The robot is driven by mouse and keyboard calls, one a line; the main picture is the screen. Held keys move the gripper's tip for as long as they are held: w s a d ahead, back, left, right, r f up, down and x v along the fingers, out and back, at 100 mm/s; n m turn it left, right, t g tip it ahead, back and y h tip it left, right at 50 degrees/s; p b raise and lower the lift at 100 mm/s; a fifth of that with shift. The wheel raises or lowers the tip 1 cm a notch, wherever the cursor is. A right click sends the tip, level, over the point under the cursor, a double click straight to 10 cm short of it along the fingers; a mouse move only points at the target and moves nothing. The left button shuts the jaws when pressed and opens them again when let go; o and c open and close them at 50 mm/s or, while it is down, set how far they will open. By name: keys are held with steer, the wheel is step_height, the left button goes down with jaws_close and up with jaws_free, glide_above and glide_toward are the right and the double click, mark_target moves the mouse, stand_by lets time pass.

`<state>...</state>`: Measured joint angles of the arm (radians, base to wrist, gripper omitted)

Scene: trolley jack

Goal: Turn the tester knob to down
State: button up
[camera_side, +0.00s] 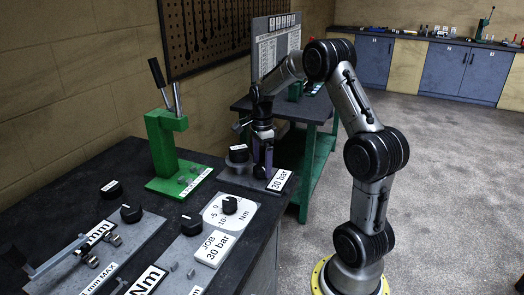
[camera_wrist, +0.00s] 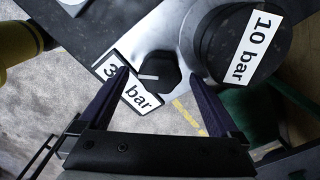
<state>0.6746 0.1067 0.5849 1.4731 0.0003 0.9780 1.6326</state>
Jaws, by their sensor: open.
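A black knob (camera_wrist: 157,72) with a white pointer line sits on a grey metal plate in the wrist view. I take it as the tester knob. Its line points left in that picture. My gripper (camera_wrist: 158,80) is open, one dark finger on each side of the knob; I cannot tell whether either finger touches it. A 30 bar label (camera_wrist: 128,90) lies beside the knob, partly covered by the left finger. It also shows in the side view (camera_side: 279,180). There my gripper (camera_side: 262,168) points down over this plate and hides the knob.
A black round piece with a 10 bar label (camera_wrist: 243,48) stands close to the right finger. A green press (camera_side: 165,150) stands left of my gripper on the dark bench. Other knobs (camera_side: 230,204) and plates lie nearer the camera. A green table (camera_side: 310,150) stands behind.

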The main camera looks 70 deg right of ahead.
mark_target(262, 167)
step_height(262, 167, up, 14)
steer(key=shift+f, duration=0.2)
stand_by(0.4)
step_height(262, 167, down, 14)
steer(key=m, duration=0.6)
stand_by(0.4)
steer(key=c, duration=1.4)
steer(key=shift+o, duration=0.2)
steer(key=shift+r, duration=0.1)
steer(key=shift+n, duration=0.3)
